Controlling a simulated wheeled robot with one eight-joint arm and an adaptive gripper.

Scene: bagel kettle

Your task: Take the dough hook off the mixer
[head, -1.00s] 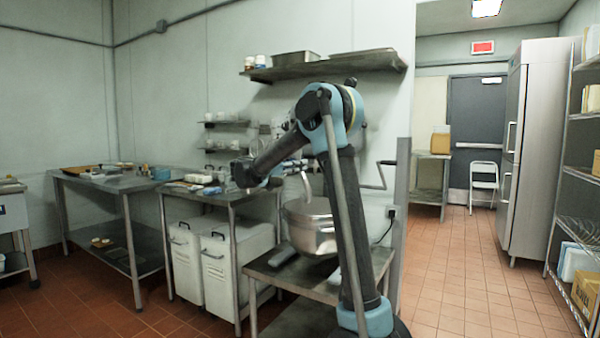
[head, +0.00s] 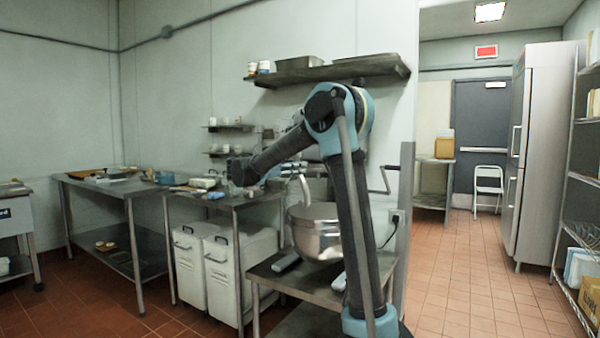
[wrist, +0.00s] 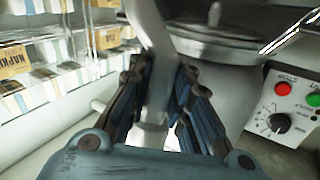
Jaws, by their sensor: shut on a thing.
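The mixer stands behind my arm in the head view, with its steel bowl (head: 318,232) on a low metal table. A curved silver hook (head: 304,188), which looks like the dough hook, shows above the bowl. In the wrist view my gripper (wrist: 156,98) has its two dark-blue fingers closed on the metal shank of the dough hook (wrist: 152,50). The hook runs up out of the top of that view. Whether its top end still joins the mixer is hidden. The mixer's grey body (wrist: 212,65) is close behind the fingers.
A control panel (wrist: 285,115) with red and green buttons and a dial is close on the right in the wrist view. A wall shelf (head: 330,70) hangs above the mixer. White bins (head: 235,265) stand at left under a worktable. The tiled floor (head: 460,270) at right is clear.

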